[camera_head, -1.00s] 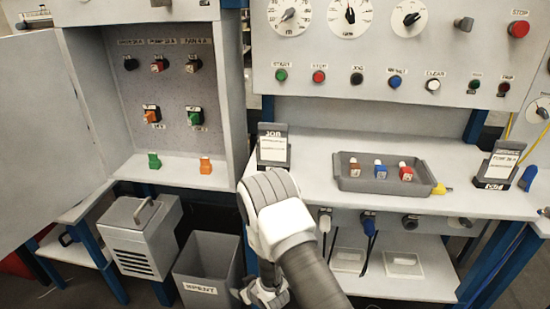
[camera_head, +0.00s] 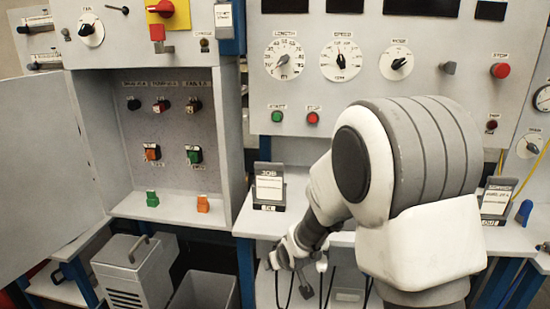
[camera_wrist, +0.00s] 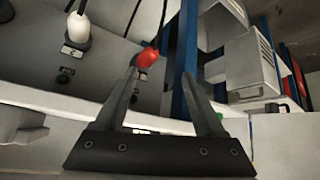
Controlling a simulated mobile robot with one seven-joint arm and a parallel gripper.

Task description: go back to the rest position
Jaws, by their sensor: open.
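My gripper (camera_wrist: 160,73) is open in the wrist view, with its two dark fingers apart and nothing held between them. A red plug (camera_wrist: 147,58) on a dark cable shows in line with the gap, near the left fingertip. I cannot tell how far beyond the fingers it is. In the head view my white and grey arm fills the right middle. Its far end reaches down to the front of the bench (camera_head: 262,219), near hanging cables. The fingers are small and unclear there. My arm hides the tray and part of the button panel.
The open cabinet (camera_head: 220,150) stands on the left, with a green block (camera_head: 152,199) and an orange block (camera_head: 203,203) on its floor. A JOB card holder (camera_head: 269,187) stands close left of my arm. A bin (camera_head: 205,292) and grey box (camera_head: 122,265) are below. A white plug (camera_wrist: 78,27) is near the gripper.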

